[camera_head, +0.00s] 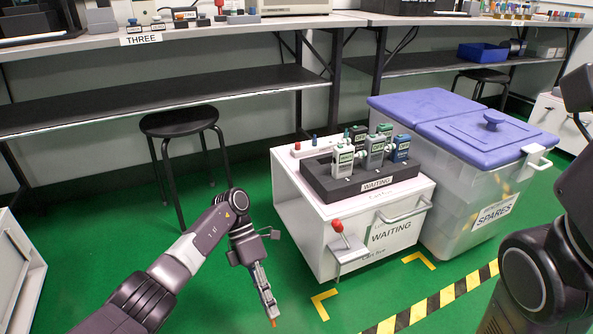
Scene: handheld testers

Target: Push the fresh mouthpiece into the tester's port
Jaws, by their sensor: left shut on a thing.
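My left gripper (268,305) hangs low over the green floor, left of the white cart, pointing down. It is shut on a small orange-tipped thing (273,322), mostly hidden by the fingers; I cannot tell if it is a mouthpiece. A pale tester (342,160) is at the front left, a grey one (375,152) in the middle, a blue one (400,149) at the right, green ones behind. Their ports are too small to make out. My right gripper is out of view.
The white cart (300,218) has a red-knobbed lever (337,227) and a front handle. A clear bin with purple lids (480,135) marked SPARES stands to its right. A black stool (178,121) and the bench THREE (100,43) are behind.

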